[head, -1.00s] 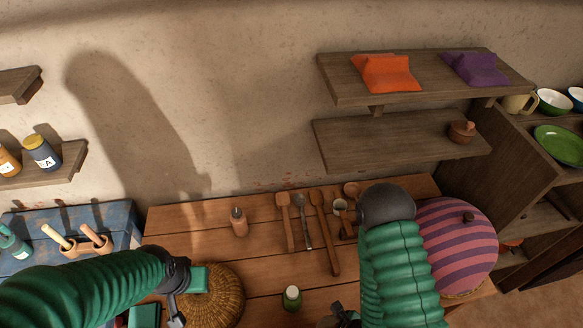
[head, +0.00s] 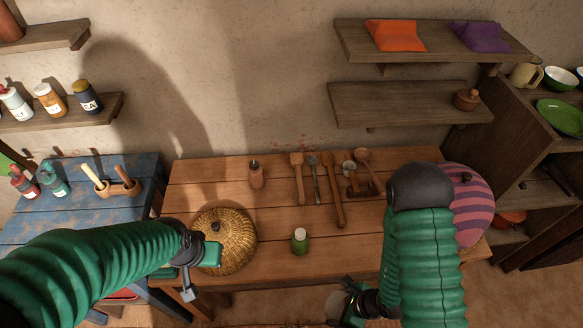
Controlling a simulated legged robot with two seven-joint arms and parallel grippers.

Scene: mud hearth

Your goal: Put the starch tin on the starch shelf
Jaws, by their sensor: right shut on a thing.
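My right gripper (head: 350,303) is low at the front, beyond the table's front edge, and partly hidden by my own forearm. My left gripper (head: 199,275) is at the table's front left, in front of and over the edge of a woven basket (head: 236,241). I cannot tell how far its jaws are apart. No shelf is readably marked for starch. A left wall shelf (head: 60,125) holds several labelled containers, including a dark one (head: 87,98).
The wooden table (head: 270,215) carries a small green jar (head: 300,240), wooden utensils (head: 333,195) and a striped round thing (head: 470,205). Right upper shelf (head: 435,48) holds orange and purple packets. Right lower shelf (head: 390,104) is mostly bare, with a small brown pot (head: 466,98).

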